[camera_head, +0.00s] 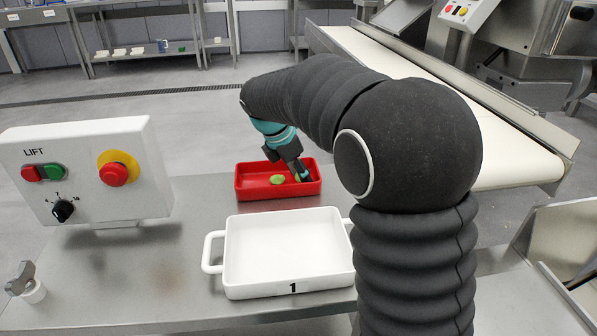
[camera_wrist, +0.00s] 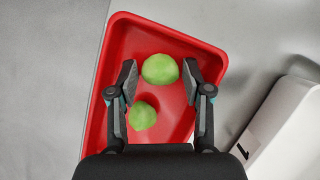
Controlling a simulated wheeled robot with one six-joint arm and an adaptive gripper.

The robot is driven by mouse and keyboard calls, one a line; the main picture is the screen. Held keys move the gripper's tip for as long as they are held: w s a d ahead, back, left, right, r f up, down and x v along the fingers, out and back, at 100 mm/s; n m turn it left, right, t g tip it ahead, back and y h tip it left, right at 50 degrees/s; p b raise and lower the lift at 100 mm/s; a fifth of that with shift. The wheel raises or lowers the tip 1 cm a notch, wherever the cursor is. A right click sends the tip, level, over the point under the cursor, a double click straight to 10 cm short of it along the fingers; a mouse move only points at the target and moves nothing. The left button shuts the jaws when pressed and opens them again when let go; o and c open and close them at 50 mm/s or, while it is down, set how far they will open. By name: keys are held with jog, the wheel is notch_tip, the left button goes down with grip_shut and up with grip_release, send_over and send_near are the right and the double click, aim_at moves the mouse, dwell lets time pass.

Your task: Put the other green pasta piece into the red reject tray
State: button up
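The red reject tray (camera_head: 245,190) stands on the steel table behind the white tray, and it fills much of the wrist view (camera_wrist: 122,40). Two rounded green pasta pieces are inside it. One green piece (camera_wrist: 160,69) is between my fingertips, with a narrow red gap on each side. The other green piece (camera_wrist: 142,115) lies nearer my wrist, close to the left finger. In the head view one green piece (camera_head: 277,179) shows clearly left of my gripper (camera_head: 301,172); the gripper partly hides the other. My gripper (camera_wrist: 160,84) is open, reaching down into the tray.
An empty white tray (camera_head: 228,285) marked 1 stands in front of the red one; its edge shows in the wrist view (camera_wrist: 290,125). A LIFT control box (camera_head: 85,170) is at left. A white conveyor (camera_head: 500,150) runs at right.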

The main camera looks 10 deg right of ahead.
jog(key=shift+r, duration=0.1)
jog(key=p+v, duration=0.2)
jog(key=v, duration=1)
jog(key=shift+r, duration=0.1)
